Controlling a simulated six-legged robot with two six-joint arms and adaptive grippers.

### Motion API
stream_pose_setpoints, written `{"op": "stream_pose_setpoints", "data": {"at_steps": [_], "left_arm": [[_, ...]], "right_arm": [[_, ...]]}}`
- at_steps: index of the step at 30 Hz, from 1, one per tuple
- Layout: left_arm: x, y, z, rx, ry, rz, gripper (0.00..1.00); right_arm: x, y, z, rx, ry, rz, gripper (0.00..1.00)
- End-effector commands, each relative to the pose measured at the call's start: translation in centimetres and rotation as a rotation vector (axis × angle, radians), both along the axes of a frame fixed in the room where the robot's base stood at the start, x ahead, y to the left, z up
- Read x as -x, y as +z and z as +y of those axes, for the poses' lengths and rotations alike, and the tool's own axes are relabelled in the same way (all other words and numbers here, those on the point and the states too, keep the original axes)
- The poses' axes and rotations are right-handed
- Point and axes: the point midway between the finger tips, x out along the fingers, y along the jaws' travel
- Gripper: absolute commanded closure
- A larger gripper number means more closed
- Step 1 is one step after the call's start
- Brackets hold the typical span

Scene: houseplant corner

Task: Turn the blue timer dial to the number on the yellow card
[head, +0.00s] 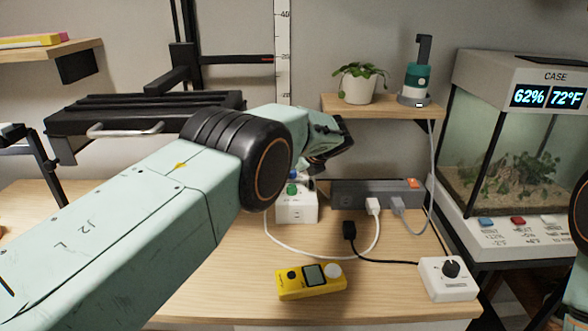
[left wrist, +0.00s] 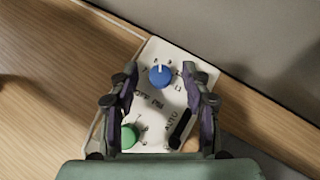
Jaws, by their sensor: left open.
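The blue timer dial (left wrist: 160,75) has a white pointer mark and sits at the far end of a white timer box (left wrist: 153,48). A green dial (left wrist: 128,137) and a dark slider are nearer on the box. In the head view, the box (head: 297,212) stands on the bench with the blue dial (head: 293,175) partly hidden by my arm. My left gripper (left wrist: 160,78) is open, its fingers on either side of the blue dial; I cannot tell whether they touch it. No yellow card with a readable number shows. My right gripper is out of view.
A dark power strip (head: 375,193) with plugs and cords is right of the timer. A yellow meter (head: 311,281) and a white box with a black knob (head: 447,280) lie nearer. A glass case (head: 515,150) stands right.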

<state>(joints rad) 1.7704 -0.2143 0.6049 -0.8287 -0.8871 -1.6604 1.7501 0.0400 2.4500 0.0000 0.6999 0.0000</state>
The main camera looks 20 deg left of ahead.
Motion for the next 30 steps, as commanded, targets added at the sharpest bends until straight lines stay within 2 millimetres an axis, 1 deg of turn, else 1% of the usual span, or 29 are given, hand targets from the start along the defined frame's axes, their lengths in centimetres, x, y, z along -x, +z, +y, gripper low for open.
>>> {"op": "stream_pose_setpoints", "data": {"at_steps": [8,12,18,22,30], "left_arm": [[1.0,1.7,-1.2,-0.001,-0.003,-0.001,0.52],[2.0,3.2,-2.3,-0.002,-0.004,-0.002,0.52],[3.2,4.8,-3.5,-0.001,-0.003,-0.001,0.52],[3.6,5.3,-3.8,0.000,-0.001,-0.001,0.52],[3.6,5.3,-3.8,0.000,0.000,0.000,0.52]], "right_arm": [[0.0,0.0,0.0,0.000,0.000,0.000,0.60],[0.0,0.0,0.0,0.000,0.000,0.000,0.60],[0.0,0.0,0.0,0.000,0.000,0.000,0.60],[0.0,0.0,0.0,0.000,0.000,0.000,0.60],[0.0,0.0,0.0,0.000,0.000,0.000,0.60]]}}
